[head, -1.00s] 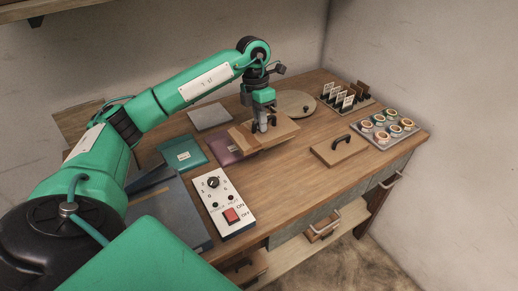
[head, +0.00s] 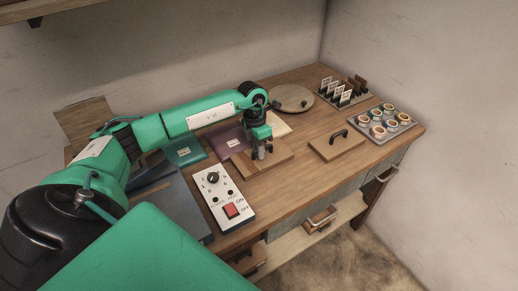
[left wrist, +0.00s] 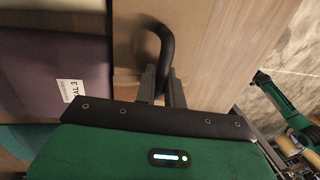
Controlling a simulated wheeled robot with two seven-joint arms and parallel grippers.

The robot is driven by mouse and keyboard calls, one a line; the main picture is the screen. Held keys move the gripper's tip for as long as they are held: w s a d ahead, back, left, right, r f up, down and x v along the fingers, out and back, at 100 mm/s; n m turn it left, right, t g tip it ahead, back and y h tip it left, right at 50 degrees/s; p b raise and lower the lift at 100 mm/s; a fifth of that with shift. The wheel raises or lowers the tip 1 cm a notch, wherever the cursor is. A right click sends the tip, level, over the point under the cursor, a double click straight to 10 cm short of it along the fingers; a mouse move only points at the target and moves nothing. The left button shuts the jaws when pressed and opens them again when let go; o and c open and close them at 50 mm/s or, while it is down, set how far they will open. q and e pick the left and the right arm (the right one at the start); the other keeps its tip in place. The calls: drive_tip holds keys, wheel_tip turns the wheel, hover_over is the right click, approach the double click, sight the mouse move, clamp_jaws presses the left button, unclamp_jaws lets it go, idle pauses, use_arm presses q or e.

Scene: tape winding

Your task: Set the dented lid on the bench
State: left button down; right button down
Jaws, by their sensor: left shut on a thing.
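My left gripper (head: 261,153) is shut on the black handle of a flat rectangular wooden lid (head: 278,161). The lid is level, low over the middle of the bench (head: 290,192), behind the control box; I cannot tell whether it touches the bench. In the left wrist view the fingers (left wrist: 162,88) close on the curved handle (left wrist: 158,42), and the tan lid (left wrist: 190,20) fills the upper middle. No dent is clear. A second wooden lid (head: 326,151) with a black handle lies on the bench to the right. My right gripper is not seen.
A white control box (head: 224,196) with a red switch stands in front. The front right is clear.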

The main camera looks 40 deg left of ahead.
use_arm(q)
drive_tip(key=shift+f, duration=0.15)
drive_tip(key=c, duration=1.5)
unclamp_jaws()
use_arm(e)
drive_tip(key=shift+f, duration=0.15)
